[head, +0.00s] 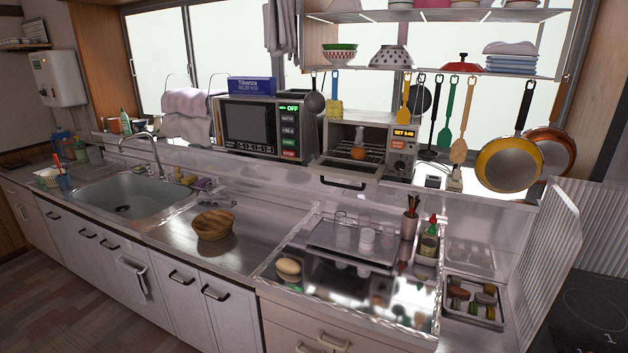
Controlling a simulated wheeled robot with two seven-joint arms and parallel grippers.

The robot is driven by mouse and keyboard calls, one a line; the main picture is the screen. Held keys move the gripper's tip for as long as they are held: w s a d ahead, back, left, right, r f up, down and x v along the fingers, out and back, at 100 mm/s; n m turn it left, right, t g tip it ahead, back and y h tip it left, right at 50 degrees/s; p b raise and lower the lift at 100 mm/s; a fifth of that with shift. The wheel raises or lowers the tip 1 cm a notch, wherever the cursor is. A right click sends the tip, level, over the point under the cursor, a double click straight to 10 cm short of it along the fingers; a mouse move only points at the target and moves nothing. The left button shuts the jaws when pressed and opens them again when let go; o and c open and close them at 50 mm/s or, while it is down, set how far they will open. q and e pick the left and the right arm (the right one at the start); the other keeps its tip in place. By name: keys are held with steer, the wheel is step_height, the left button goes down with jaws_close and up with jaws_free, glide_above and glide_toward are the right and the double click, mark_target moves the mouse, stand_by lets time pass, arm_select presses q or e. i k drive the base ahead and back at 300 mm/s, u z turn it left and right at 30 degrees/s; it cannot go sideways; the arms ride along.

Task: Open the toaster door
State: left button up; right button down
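The toaster (397,160) stands on the ledge at the back, right of the microwave. It has a lit orange display and a red button on its right panel. Its door (346,176) appears folded down toward the front, with the dark handle (344,184) low at its outer edge. The wire rack inside shows, with a small orange-brown item (358,154) in the opening. Neither of my grippers is in the head view.
A microwave (250,127) with a blue box on top stands left of the toaster. Utensils and pans (509,164) hang at right. A wooden bowl (213,225) sits on the counter. Cups and a tray (350,243) stand below the toaster. Bare counter (265,230) lies between.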

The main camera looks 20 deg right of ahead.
mark_target(364, 174)
steer(key=z, duration=0.35)
steer(key=i, duration=0.7)
steer(key=z, duration=0.7)
